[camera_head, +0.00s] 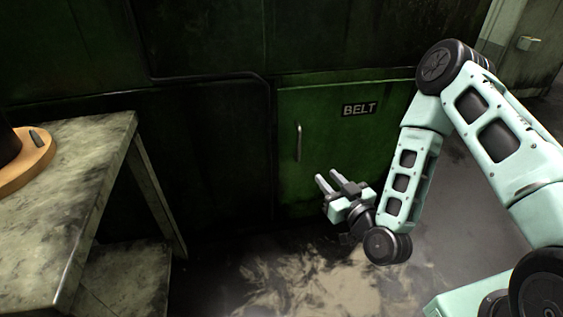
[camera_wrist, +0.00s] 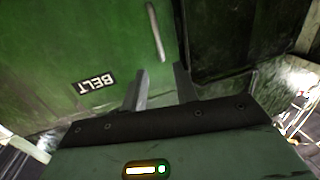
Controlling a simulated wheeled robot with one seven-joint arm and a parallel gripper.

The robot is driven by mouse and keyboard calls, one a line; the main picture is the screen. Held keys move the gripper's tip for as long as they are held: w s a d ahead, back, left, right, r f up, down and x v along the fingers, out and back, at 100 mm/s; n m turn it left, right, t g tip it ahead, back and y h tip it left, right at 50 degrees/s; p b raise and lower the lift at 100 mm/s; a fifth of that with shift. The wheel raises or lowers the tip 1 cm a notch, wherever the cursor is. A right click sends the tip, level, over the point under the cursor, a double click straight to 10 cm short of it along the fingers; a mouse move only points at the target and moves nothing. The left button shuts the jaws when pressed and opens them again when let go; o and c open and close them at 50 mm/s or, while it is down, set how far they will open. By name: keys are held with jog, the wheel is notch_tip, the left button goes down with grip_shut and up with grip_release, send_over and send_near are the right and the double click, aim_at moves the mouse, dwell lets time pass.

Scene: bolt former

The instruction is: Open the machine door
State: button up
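The machine door (camera_head: 330,125) is a green panel with a dark "BELT" label, set low in the dark green machine. It looks shut. Its handle (camera_head: 298,142) is a thin upright metal bar near the door's left edge. In the wrist view the door (camera_wrist: 60,60) appears turned over, with the handle (camera_wrist: 156,32) beyond the fingertips. My gripper (camera_head: 327,180) is in front of the door, below and right of the handle in the head view. Its two fingers (camera_wrist: 160,78) are apart with nothing between them. They appear not to touch the handle.
A worn table (camera_head: 75,165) stands at the left, with a round wooden base (camera_head: 25,160) holding a dark object on it. The stained floor (camera_head: 290,275) before the door is clear. A grey wall cabinet or door (camera_head: 530,42) shows at the far right.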

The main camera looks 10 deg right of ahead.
aim_at(300, 145)
jog(key=shift+h, duration=0.3)
jog(key=w+a+b, duration=0.1)
jog(key=w, duration=0.4)
jog(key=w+a+b, duration=0.1)
jog(key=w+b, duration=0.1)
jog(key=w, duration=0.3)
jog(key=w+a+b, duration=0.1)
jog(key=w, duration=0.4)
jog(key=shift+w+f+b, duration=0.2)
jog(key=shift+f+b, duration=0.1)
jog(key=shift+b, duration=0.05)
jog(key=shift+w+a+r, duration=0.1)
jog(key=shift+w+a, duration=0.05)
jog(key=shift+w, duration=0.65)
jog(key=shift+s, duration=0.1)
grip_shut()
